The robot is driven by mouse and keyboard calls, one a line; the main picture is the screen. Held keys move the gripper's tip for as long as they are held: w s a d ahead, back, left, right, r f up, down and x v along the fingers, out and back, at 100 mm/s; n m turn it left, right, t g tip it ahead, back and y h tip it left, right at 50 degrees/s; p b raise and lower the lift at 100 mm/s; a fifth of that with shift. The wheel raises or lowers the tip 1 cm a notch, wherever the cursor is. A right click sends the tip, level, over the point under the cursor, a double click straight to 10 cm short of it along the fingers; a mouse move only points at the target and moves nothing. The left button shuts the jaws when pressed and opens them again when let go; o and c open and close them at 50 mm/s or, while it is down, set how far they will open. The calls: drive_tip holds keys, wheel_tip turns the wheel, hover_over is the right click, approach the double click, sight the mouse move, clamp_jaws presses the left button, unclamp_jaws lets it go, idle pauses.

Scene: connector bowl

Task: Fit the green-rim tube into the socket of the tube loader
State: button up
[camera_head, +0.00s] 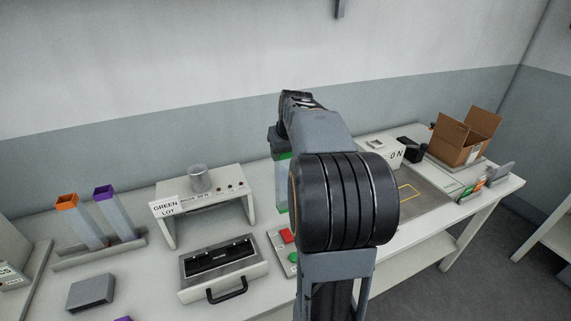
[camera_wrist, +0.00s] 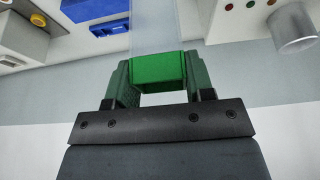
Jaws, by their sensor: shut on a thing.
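My gripper (camera_wrist: 157,82) is shut on the green rim of the green-rim tube (camera_wrist: 158,68) in the wrist view. The tube's clear body runs away from the fingers toward the top of that view. In the head view the green-rim tube (camera_head: 282,178) hangs about upright below my gripper, partly hidden by my arm. No socket of the tube loader shows clearly. I cannot tell which device is the loader; a blue part (camera_wrist: 108,26) shows at the top left of the wrist view.
A bridge-shaped device (camera_head: 212,186) with a GREEN LOT card (camera_head: 165,207) and a metal cup (camera_head: 199,178) stands left. Orange-rim (camera_head: 80,222) and purple-rim (camera_head: 115,213) tubes stand in a rack. A handled black-topped unit (camera_head: 222,268) is in front. An open carton (camera_head: 462,140) is right.

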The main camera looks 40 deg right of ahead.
sight(284, 182)
drive_tip(key=w+d+f+p, duration=0.1)
drive_tip(key=w+d+f, duration=0.1)
drive_tip(key=f, duration=0.6)
drive_tip(key=shift+w+d, duration=0.3)
drive_tip(key=shift+d, duration=0.25)
drive_tip(key=shift+f, duration=0.15)
drive_tip(key=o, duration=1.2)
